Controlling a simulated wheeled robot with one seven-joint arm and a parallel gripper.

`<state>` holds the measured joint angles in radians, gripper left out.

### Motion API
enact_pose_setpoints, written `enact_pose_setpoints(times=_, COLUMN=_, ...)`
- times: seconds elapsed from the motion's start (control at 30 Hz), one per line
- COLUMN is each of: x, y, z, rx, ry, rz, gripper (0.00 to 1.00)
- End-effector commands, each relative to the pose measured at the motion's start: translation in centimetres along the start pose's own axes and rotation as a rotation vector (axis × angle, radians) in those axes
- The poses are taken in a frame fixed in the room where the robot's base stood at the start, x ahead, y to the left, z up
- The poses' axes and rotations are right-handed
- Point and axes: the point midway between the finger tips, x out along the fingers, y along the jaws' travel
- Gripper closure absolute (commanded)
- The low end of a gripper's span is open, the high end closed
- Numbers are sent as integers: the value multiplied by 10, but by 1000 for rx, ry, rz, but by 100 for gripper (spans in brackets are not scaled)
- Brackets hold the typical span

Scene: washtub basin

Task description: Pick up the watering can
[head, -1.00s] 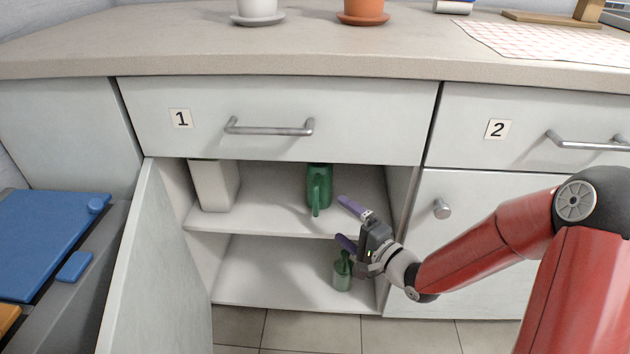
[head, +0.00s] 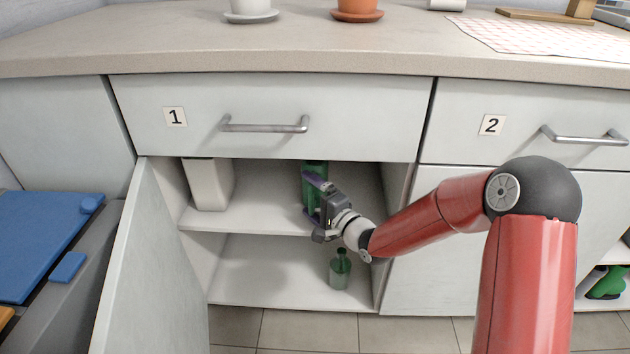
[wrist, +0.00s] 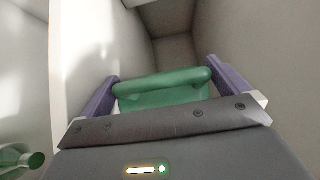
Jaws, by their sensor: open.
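The green watering can (head: 315,167) stands on the upper shelf of the open cabinet below drawer 1, mostly hidden behind my gripper in the head view. My gripper (head: 314,196) is at the front of the can, with its purple fingers apart. In the wrist view, the can's green handle (wrist: 162,83) lies across the space between the two open fingers of my gripper (wrist: 163,78). One finger is on each side of it, and the fingers are not closed on it.
A pale box-shaped container (head: 208,184) stands at the upper shelf's left. A green bottle (head: 340,270) stands on the lower shelf; its neck also shows in the wrist view (wrist: 28,160). The cabinet door (head: 152,270) is open at left. The shelf between container and can is clear.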

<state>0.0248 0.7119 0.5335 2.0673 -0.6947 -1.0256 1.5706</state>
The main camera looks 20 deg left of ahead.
Motion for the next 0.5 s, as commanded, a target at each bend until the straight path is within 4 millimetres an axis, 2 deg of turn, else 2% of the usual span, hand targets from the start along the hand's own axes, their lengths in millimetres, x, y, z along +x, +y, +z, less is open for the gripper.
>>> enact_pose_setpoints(times=0.07, x=0, y=0, z=0, rx=0, ry=0, rz=0, gripper=0)
enact_pose_setpoints(times=0.5, x=-1, y=0, z=0, rx=-1, ry=1, rz=0, gripper=56)
